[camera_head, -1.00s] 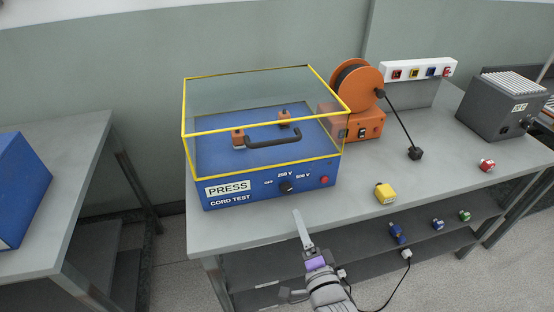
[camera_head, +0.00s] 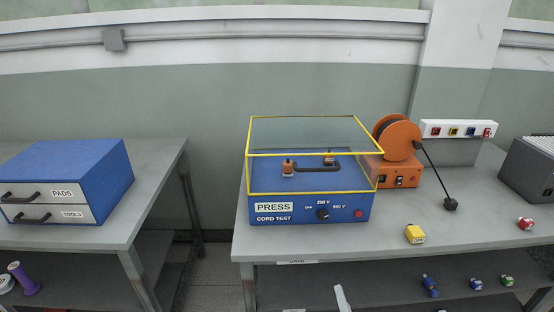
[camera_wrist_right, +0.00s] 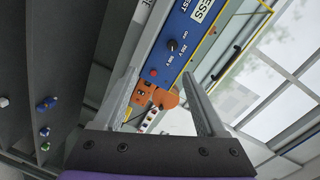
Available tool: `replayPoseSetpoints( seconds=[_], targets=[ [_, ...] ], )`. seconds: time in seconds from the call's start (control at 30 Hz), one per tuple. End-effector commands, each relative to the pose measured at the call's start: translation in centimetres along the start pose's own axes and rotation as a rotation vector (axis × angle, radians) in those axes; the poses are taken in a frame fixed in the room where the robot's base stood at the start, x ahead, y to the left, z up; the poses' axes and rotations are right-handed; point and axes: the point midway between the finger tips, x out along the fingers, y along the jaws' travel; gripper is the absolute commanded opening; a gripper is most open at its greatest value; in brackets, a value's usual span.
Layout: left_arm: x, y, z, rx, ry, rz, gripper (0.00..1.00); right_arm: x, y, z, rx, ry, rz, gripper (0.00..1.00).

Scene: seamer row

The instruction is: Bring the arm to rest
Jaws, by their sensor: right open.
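My right gripper (camera_wrist_right: 160,73) is open, its two grey fingers spread with nothing held between them. In the head view only one pale finger of the right gripper (camera_head: 342,298) shows at the bottom edge, in front of the bench and below its top. The rest of that arm is out of the picture. In the wrist view the blue cord test press (camera_wrist_right: 190,30) and the orange reel unit (camera_wrist_right: 155,100) appear beyond the fingers, apart from them. My left gripper is in neither view.
The cord test press (camera_head: 312,208) with its yellow-edged clear cover stands on the grey bench (camera_head: 300,240). Right of it are the orange reel (camera_head: 398,140), yellow plug (camera_head: 415,233) and red plug (camera_head: 525,223). A blue drawer unit (camera_head: 75,170) stands on the left table, across a gap.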

Motion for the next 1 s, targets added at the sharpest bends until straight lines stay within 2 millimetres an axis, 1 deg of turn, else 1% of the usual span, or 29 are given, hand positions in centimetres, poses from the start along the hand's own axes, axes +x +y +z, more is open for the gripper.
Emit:
replayPoseSetpoints(
  seconds=[0.03, 0.17, 0.27, 0.37, 0.4, 0.47, 0.63, 0.67, 0.7, 0.87, 1.0],
  targets=[
    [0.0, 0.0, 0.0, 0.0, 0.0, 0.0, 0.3, -0.3, 0.8, 0.3, -0.081, -0.034, 0.065, 0.73],
    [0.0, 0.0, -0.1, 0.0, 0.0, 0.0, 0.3, -1.8, 3.3, 1.2, -0.309, -0.154, 0.235, 0.73],
    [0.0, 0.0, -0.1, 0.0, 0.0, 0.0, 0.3, -3.8, 5.2, 1.7, -0.493, -0.279, 0.359, 0.73],
    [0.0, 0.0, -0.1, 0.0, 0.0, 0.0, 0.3, -6.6, 7.0, 2.1, -0.667, -0.426, 0.466, 0.73],
    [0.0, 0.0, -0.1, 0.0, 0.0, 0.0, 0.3, -7.9, 7.6, 2.2, -0.732, -0.489, 0.502, 0.73],
    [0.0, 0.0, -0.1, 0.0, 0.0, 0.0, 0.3, -9.8, 8.4, 2.4, -0.821, -0.586, 0.55, 0.73],
    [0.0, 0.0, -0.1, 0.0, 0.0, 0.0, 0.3, -15.9, 10.0, 2.4, -1.03, -0.87, 0.643, 0.73],
    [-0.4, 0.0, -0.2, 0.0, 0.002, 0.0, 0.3, -16.8, 9.7, 2.3, -1.054, -0.906, 0.65, 0.73],
    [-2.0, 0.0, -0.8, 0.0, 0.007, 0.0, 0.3, -16.6, 8.1, 1.7, -1.049, -0.888, 0.642, 0.73],
    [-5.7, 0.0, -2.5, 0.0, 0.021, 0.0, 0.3, -16.9, 4.3, 0.1, -1.049, -0.872, 0.633, 0.73],
    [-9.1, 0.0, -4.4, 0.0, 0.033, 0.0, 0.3, -16.9, 0.8, -1.3, -1.051, -0.86, 0.625, 0.73]
  ],
)
